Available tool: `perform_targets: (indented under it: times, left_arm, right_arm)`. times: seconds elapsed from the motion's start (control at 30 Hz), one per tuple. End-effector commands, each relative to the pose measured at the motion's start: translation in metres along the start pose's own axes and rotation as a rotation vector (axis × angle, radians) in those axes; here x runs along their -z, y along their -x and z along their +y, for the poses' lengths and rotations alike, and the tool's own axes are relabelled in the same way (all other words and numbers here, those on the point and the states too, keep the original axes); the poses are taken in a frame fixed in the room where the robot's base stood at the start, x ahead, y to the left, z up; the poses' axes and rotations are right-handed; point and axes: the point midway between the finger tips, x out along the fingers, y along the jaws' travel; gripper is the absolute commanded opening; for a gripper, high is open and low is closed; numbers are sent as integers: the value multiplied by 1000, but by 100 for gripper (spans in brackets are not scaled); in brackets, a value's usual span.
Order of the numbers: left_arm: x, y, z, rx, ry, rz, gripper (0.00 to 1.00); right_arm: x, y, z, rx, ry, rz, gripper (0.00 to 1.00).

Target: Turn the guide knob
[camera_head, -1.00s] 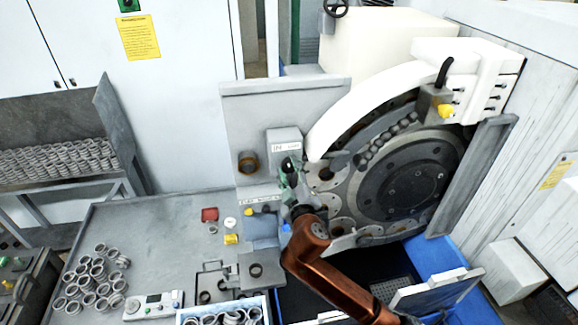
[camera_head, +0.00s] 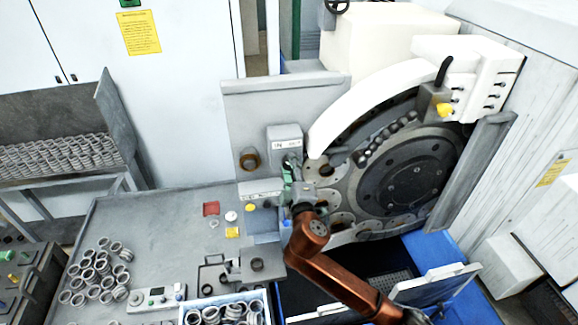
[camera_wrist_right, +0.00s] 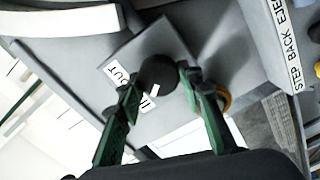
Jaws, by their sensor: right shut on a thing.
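The guide knob (camera_wrist_right: 157,72) is a black round knob on a light grey plate (camera_wrist_right: 168,38) marked IN and OUT, seen in the right wrist view. A small white mark shows near its edge. My right gripper (camera_wrist_right: 159,86) has green fingers, one on each side of the knob, and is shut on it. In the head view this gripper (camera_head: 288,177) is in front of the grey box (camera_head: 285,135) with the IN label, left of the big grinding disc (camera_head: 405,180). There the knob is mostly hidden by the gripper. My left gripper is not in view.
A brass-coloured ring fitting (camera_head: 250,160) sits on the panel left of the knob. Loose metal rings (camera_head: 95,272) lie on the table (camera_head: 160,225). A white curved guard (camera_head: 375,95) arches above the disc.

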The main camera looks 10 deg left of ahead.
Motion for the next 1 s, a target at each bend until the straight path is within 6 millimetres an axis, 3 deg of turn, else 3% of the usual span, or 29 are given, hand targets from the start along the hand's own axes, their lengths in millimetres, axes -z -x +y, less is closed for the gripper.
perform_targets:
  times: [0.2, 0.23, 0.47, 0.77, 1.0]
  left_arm:
    - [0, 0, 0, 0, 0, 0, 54]
    - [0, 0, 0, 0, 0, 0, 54]
    - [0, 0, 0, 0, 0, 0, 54]
    - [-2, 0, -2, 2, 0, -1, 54]
    - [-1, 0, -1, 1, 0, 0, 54]
  right_arm:
    - [0, 0, -1, 0, 2, 0, 10]
    - [0, 0, -1, 0, 2, 0, 35]
    - [0, 0, 0, 0, 1, 0, 50]
    - [0, 2, 0, 0, 0, 0, 50]
    - [0, 34, -1, 1, -3, 1, 50]
